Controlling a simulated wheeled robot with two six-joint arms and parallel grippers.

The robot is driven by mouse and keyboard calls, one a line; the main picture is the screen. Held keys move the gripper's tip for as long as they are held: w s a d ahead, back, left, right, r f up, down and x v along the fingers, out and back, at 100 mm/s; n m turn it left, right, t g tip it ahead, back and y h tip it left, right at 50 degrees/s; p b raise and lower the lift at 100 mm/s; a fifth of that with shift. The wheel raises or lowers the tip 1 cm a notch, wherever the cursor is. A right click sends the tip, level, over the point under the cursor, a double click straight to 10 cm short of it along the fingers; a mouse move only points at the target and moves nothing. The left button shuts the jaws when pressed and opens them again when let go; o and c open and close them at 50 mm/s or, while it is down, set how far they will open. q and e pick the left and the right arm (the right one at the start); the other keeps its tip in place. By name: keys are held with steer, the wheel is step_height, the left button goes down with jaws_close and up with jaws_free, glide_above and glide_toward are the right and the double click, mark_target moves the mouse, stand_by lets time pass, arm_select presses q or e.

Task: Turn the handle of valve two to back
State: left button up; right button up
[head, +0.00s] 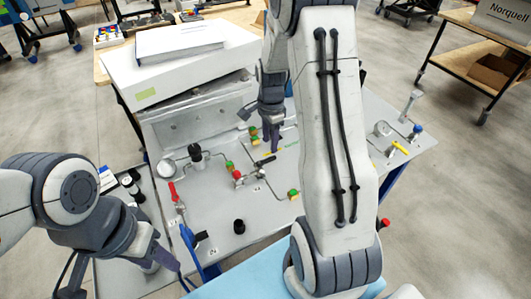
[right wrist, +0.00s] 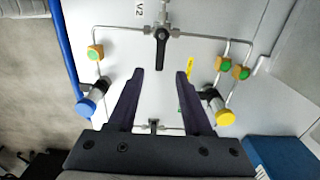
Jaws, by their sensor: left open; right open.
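Valve two has a black lever handle (right wrist: 162,48), beside a V2 label (right wrist: 138,10) on the panel in the right wrist view. The lever points down the picture from its fitting on the pipe, toward the space between my right fingers. In the head view a black lever (head: 265,161) shows in the middle of the panel. My right gripper (right wrist: 160,74) is open and empty, its fingertips apart on either side of the lever's line and short of its end. It also shows above the panel in the head view (head: 273,145). My left gripper (head: 165,262) is open at the lower left.
A red-handled valve (head: 173,192) and a gauge (head: 167,168) stand on the panel's left. A yellow-handled valve (head: 398,147) is at its right. Green-and-orange fittings (right wrist: 95,52) and pipes surround valve two. A white box (head: 180,75) stands behind. My right arm hides part of the panel.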

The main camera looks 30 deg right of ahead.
mark_target(269, 158)
step_height(269, 158, down, 6)
steer(key=shift+f+p, duration=0.2)
steer(key=shift+p, duration=0.1)
steer(key=shift+c, duration=0.3)
jaws_close()
steer(key=shift+d, duration=0.15)
steer(key=shift+w+a, duration=0.1)
steer(key=shift+a, duration=0.1)
